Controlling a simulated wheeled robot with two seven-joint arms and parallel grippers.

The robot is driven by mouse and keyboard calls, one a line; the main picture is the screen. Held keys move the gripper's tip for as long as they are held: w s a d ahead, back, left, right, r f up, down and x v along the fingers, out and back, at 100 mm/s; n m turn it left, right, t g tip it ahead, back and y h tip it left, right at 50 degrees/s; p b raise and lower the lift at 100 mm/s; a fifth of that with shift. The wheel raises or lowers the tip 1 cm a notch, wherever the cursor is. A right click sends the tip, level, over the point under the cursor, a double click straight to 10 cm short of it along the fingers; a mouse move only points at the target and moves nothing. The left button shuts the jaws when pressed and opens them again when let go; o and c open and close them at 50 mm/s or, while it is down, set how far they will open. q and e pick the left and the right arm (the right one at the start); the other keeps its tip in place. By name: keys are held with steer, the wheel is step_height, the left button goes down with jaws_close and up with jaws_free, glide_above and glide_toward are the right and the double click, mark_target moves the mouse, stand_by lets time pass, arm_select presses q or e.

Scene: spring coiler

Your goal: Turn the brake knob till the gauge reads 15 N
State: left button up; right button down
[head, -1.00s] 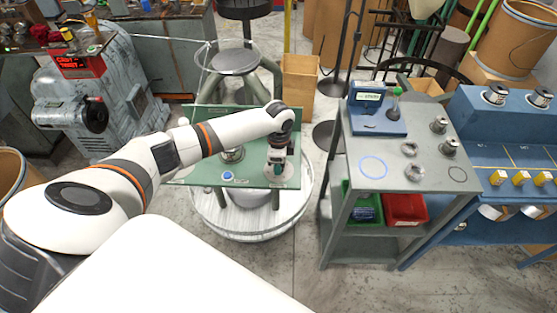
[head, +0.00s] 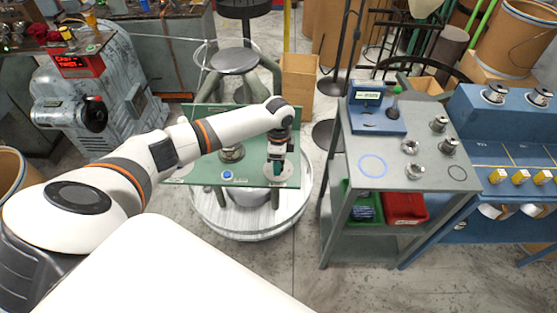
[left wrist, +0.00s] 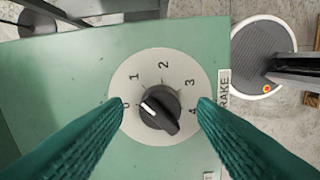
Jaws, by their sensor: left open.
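The brake knob (left wrist: 159,108) is black with a white pointer mark and sits on a round white dial (left wrist: 187,75) numbered 0 to 4. Its white mark points up-left, close to the 0 and towards the 1. A partly hidden BRAKE label (left wrist: 224,88) is beside the dial. My left gripper (left wrist: 160,104) is open, its teal fingers on either side of the knob and apart from it. In the head view my left gripper (head: 277,166) points down over the dial on the green panel (head: 207,172). A blue unit with a small display (head: 367,95) stands on the grey cart; its reading is too small to tell.
A blue button (head: 227,175) and a metal part (head: 231,153) are on the green panel, left of my gripper. The grey cart (head: 395,180) stands to the right with metal parts and bins. Open floor lies between the panel and the cart.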

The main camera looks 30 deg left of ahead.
arm_select(q)
step_height(320, 180, up, 11)
steer(key=b, duration=0.2)
steer(key=shift+r, duration=0.15)
steer(key=shift+d, duration=0.1)
stand_by(0.3)
